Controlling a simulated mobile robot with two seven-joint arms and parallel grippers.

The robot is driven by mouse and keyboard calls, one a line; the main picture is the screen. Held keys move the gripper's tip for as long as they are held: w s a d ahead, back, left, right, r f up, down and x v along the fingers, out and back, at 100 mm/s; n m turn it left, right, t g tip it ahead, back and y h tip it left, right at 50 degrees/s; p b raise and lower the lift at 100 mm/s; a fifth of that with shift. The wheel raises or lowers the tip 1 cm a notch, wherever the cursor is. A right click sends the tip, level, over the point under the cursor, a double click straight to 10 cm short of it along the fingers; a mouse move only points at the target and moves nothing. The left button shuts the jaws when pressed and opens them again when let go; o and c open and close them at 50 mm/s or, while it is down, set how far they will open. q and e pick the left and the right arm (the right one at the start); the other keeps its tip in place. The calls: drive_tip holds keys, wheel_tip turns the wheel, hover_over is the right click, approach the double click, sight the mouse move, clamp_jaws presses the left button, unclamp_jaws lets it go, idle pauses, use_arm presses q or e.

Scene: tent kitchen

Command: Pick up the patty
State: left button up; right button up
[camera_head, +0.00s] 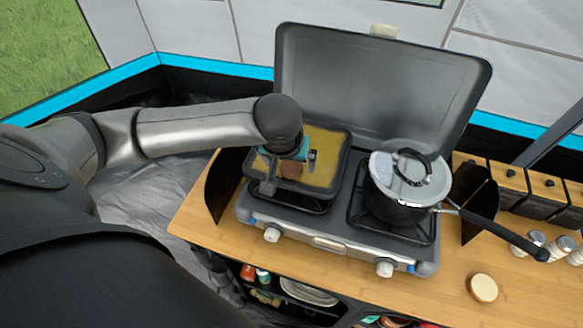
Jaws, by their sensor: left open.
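The patty (291,170) is a small brown piece lying in a dark square pan with a yellow inside (325,139) on the left burner of the stove. My left gripper (290,171) reaches in from the left and points down over the pan. Its jaws are open, with one finger at the front left of the patty and the other at its right. The gripper hides part of the patty, and I cannot tell whether the fingers touch it. My right gripper is not in view.
The grey camping stove (332,246) has its lid raised behind. A lidded pot (402,190) sits on the right burner, its handle pointing right. Shakers (530,240) stand at the right. A round pale item (482,288) lies on the wooden counter (440,300), with free room around it.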

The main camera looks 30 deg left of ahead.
sight(291, 169)
use_arm(q)
drive_tip(key=shift+x, duration=1.25)
drive_tip(key=shift+c, duration=0.2)
drive_tip(key=c, duration=1.3)
drive_tip(key=shift+c, duration=0.2)
